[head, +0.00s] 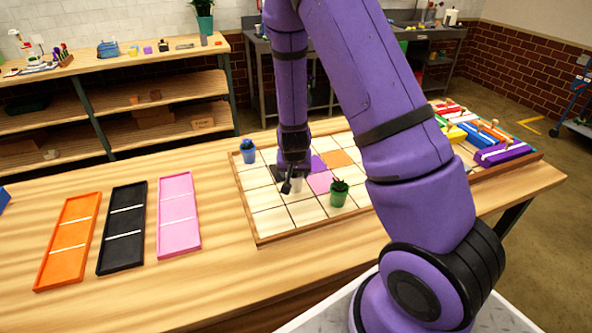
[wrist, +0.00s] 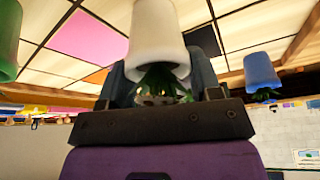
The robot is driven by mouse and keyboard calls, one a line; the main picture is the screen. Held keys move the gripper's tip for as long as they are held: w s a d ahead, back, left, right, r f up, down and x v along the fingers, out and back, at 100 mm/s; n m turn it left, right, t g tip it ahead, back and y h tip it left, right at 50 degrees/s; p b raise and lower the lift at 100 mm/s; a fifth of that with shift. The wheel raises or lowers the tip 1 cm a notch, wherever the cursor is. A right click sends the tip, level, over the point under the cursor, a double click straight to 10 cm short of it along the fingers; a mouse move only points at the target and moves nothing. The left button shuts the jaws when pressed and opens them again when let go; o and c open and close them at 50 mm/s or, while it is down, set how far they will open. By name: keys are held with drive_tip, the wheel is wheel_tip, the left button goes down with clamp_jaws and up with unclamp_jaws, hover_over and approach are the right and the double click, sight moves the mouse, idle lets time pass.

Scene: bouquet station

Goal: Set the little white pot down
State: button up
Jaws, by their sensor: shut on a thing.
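The little white pot (wrist: 158,32), with a green plant in it, is between the fingers of my gripper (wrist: 160,85) in the wrist view. That view shows the scene upside down. In the head view, my gripper (head: 291,184) is low over the grid board (head: 276,222), and the white pot (head: 297,186) shows small and partly hidden beside the fingers. I cannot tell whether the pot's base touches the board. A pink square (head: 319,182) lies just to its right.
A green pot (head: 338,194) stands on the board to the right and nearer. A blue pot (head: 248,151) stands at its back left corner. Orange (head: 67,243), black (head: 122,227) and pink (head: 178,213) trays lie left. Coloured blocks (head: 503,152) sit right.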

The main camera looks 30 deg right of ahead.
drive_tip(key=shift+f, duration=0.1)
drive_tip(key=o, duration=1.1)
drive_tip(key=shift+o, duration=0.2)
drive_tip(key=s+a+r+n+y, duration=0.1)
drive_tip(key=s+a+r, duration=0.25)
drive_tip(key=r, duration=0.65)
drive_tip(key=s+a+r+y, duration=0.2)
drive_tip(key=s+r, duration=0.2)
drive_tip(key=r, duration=0.6)
drive_tip(key=s+a+r+n+t, duration=0.1)
drive_tip(key=s+r+n, duration=0.4)
drive_tip(key=s+r, duration=1.2)
drive_tip(key=s+a, duration=0.1)
drive_tip(key=s, duration=0.2)
drive_tip(key=shift+s+a+r+n+t+h, duration=0.2)
drive_tip(key=shift+s+n+t+h, duration=0.1)
drive_tip(key=shift+s+n, duration=0.1)
